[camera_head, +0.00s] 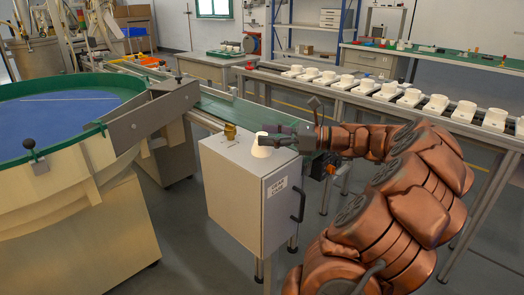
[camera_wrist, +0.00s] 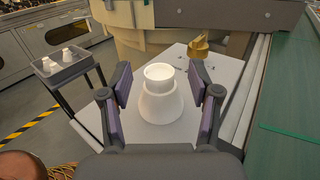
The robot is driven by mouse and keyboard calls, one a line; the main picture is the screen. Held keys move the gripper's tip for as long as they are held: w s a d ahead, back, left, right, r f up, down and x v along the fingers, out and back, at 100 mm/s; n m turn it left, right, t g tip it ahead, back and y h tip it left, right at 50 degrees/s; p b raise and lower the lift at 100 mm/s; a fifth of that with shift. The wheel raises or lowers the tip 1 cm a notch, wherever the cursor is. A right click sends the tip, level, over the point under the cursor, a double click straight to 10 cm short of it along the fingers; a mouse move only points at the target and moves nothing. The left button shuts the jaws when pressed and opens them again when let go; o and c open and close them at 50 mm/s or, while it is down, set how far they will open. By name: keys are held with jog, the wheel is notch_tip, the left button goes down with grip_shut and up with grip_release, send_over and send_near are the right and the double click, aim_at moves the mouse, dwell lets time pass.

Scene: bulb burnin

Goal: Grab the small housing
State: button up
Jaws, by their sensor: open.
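The small housing (camera_wrist: 160,98) is a white, tapered piece with a round open top. It stands upright on the grey cabinet top, and it also shows in the head view (camera_head: 262,146). My gripper (camera_wrist: 160,88) is open, with one finger on each side of the housing. A gap shows between the housing and each finger pad in the wrist view. In the head view the gripper (camera_head: 272,140) partly covers the housing from the right.
The cabinet (camera_head: 236,200) has a door handle at right. A brass-coloured piece (camera_head: 230,131) stands behind the housing. A green conveyor (camera_head: 225,108) runs behind, and a large blue-topped bowl (camera_head: 60,112) is at left. White housings line a rack (camera_head: 385,101) at right.

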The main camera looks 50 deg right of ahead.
jog(key=shift+x, duration=1.1)
jog(key=shift+s, duration=0.1)
jog(key=c, duration=1)
